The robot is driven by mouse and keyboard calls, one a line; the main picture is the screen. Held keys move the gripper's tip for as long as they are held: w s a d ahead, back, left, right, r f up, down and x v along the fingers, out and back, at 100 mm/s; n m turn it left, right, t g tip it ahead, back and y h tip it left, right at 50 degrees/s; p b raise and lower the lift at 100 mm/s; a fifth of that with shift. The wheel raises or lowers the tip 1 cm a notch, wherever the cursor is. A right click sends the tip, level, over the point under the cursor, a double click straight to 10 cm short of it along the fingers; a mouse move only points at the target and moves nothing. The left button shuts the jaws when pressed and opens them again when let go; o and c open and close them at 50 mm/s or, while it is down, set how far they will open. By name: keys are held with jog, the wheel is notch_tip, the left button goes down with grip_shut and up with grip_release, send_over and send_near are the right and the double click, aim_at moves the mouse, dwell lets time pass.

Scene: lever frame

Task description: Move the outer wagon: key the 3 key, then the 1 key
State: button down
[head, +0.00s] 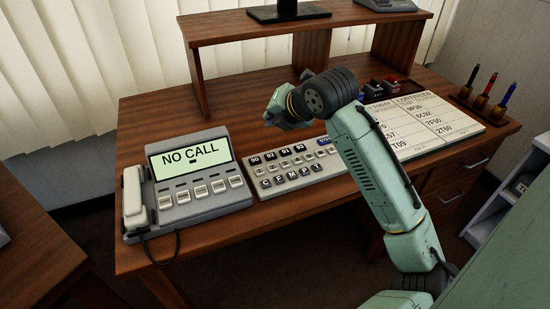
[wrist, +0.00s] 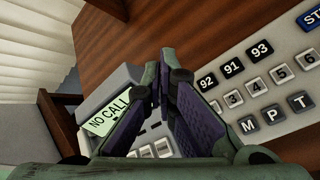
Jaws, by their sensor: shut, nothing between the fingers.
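The light-grey keypad panel (head: 336,168) lies on the wooden desk, with black keys at the back, number keys in the middle and letter keys in front. In the wrist view the 3 key (wrist: 233,98) shows at right of the fingers, in the row with 4, 5 and 6. The 1 key is not visible in the wrist view, where the right finger covers that part; its label is too small in the head view. My gripper (head: 272,114) is shut and empty, above the back of the panel. In the wrist view its fingertips (wrist: 160,82) meet left of the keys.
A grey telephone console (head: 190,212) reading NO CALL stands left of the panel, its white handset (head: 134,196) on its left side. A wooden shelf (head: 348,22) stands behind.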

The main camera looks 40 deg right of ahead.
jog(key=shift+g+h, duration=0.3)
jog(key=shift+g, duration=0.1)
jog(key=s+d, duration=0.1)
jog(key=s+d+f, duration=0.1)
jog(key=s+d, duration=0.1)
jog(key=shift+s, duration=0.2)
jog(key=shift+f, duration=0.1)
jog(key=b, duration=0.5)
send_over(288, 163)
notch_tip(288, 163, down, 8)
jog(key=shift+r, duration=0.15)
jog(key=shift+f, duration=0.5)
jog(key=shift+f+b, duration=0.1)
jog(key=shift+b, duration=0.3)
jog(key=shift+f+b, duration=0.35)
jog(key=shift+b, duration=0.05)
